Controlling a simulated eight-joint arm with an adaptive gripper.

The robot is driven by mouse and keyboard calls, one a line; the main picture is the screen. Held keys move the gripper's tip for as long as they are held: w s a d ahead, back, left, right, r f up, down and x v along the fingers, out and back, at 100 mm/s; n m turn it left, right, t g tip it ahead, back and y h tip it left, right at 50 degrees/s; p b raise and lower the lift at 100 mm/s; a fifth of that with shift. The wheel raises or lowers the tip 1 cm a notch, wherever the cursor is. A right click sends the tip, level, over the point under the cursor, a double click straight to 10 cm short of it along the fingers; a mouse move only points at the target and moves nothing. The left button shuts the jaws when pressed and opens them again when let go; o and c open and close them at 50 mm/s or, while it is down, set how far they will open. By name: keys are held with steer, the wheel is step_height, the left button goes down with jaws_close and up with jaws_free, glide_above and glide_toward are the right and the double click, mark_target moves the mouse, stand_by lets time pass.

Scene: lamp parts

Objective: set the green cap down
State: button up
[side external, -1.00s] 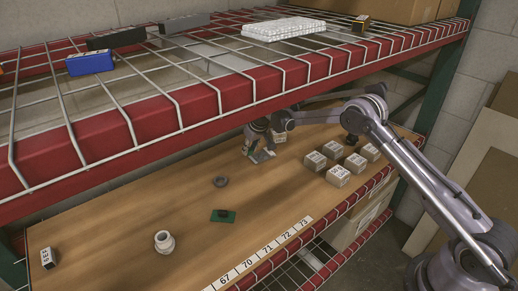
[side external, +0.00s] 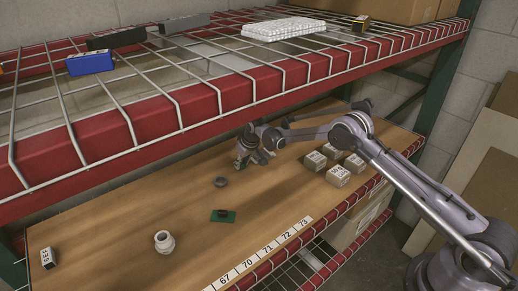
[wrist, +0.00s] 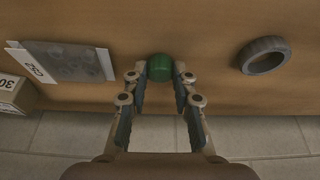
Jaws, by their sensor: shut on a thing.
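The green cap (wrist: 160,68) is between the fingertips of my gripper (wrist: 161,74) in the wrist view. The fingers are shut on it, one at each side. Brown wooden shelf surface shows behind it; I cannot tell the height of the cap above the shelf. In the side external view my gripper (side external: 247,158) is over the back middle of the wooden shelf (side external: 120,225), and the cap is not discernible there.
A dark grey ring (side external: 220,181) lies left of my gripper; it also shows in the wrist view (wrist: 264,54). Small boxes (side external: 338,175), a green board (side external: 229,217) and a white socket (side external: 165,242) stand apart. The wire shelf (side external: 230,60) is overhead.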

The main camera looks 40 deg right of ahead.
steer(key=shift+f, duration=0.15)
steer(key=o, duration=0.8)
steer(key=shift+r, duration=0.35)
steer(key=v, duration=0.3)
steer(key=shift+s+f, duration=0.15)
steer(key=shift+s, duration=0.05)
steer(key=s, duration=1.1)
steer(key=shift+s, duration=0.3)
